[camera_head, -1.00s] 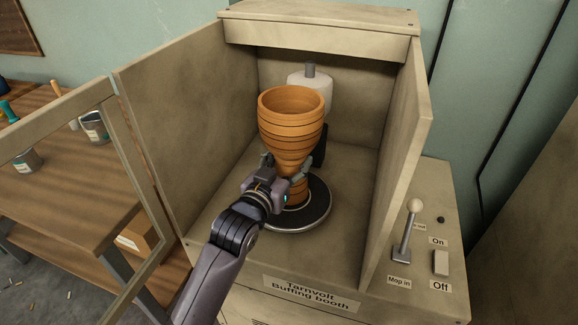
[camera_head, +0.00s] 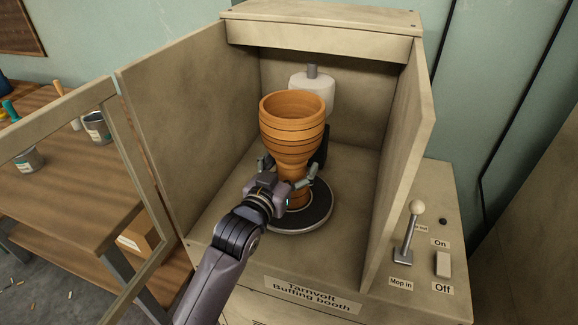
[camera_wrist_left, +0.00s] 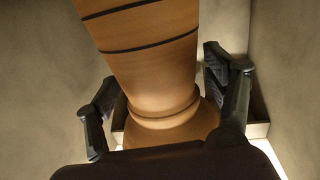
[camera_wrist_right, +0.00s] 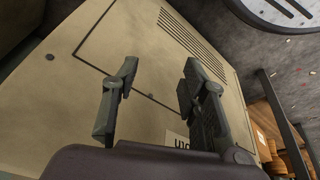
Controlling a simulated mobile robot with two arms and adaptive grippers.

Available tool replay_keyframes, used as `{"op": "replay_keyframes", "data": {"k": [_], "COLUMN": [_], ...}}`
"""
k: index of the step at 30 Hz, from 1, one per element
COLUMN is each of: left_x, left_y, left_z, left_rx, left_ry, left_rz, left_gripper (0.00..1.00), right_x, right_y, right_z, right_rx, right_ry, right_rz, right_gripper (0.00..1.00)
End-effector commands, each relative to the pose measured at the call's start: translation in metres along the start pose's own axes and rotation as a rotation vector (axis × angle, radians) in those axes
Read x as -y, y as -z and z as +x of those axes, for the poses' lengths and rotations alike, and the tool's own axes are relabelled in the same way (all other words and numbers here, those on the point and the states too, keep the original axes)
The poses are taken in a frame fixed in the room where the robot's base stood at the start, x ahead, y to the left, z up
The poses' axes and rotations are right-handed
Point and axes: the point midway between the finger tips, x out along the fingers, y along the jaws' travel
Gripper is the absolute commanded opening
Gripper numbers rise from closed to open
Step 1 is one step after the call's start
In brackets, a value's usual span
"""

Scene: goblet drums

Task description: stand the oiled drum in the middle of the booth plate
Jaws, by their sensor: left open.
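The oiled drum (camera_head: 292,118), an orange-brown goblet shape with dark bands, stands upright inside the booth with its wide mouth up. Its foot is on the round dark booth plate (camera_head: 312,216), close to the middle; my gripper partly hides the foot, so exact centring cannot be told. My left gripper (camera_head: 288,170) is open, its fingers on either side of the drum's narrow waist. In the left wrist view the drum (camera_wrist_left: 155,70) shows between the spread fingers, with gaps at both sides. My right gripper (camera_wrist_right: 158,78) is open and empty, in front of a beige cabinet panel.
The booth's side walls (camera_head: 400,150) stand left and right of the drum. A white buffing mop (camera_head: 318,92) is close behind it. A lever (camera_head: 410,235) and a switch (camera_head: 442,262) are on the right. A glazed door frame and workbench are at left.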

Motion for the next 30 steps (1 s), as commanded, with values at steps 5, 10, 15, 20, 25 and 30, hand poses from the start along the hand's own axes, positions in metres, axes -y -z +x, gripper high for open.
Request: {"op": "replay_keyframes", "data": {"k": [5,10,15,20,25,30], "left_x": [0.0,0.0,0.0,0.0,0.0,0.0], "left_y": [0.002,0.002,0.002,0.001,0.002,0.002], "left_z": [-0.013,-0.048,-0.084,-0.108,-0.119,-0.12], "left_rx": [0.002,0.003,0.002,0.002,-0.001,-0.002], "left_ry": [0.001,0.001,0.0,0.0,0.0,0.0], "left_rz": [0.0,0.0,0.0,0.0,0.0,0.0], "left_gripper": [0.76,0.76,0.76,0.76,0.76,0.76], "right_x": [0.0,-0.001,0.0,0.0,0.0,0.001], "right_y": [0.001,0.003,0.006,0.005,0.005,0.005], "right_z": [-0.004,-0.011,-0.004,0.008,0.014,0.015], "right_rx": [0.0,0.0,0.002,0.009,0.01,0.011], "right_ry": [0.0,0.0,0.001,0.002,0.002,0.002], "right_rz": [0.0,0.0,0.002,0.001,0.0,0.0], "right_gripper": [0.4,0.4,0.4,0.4,0.4,0.4]}}
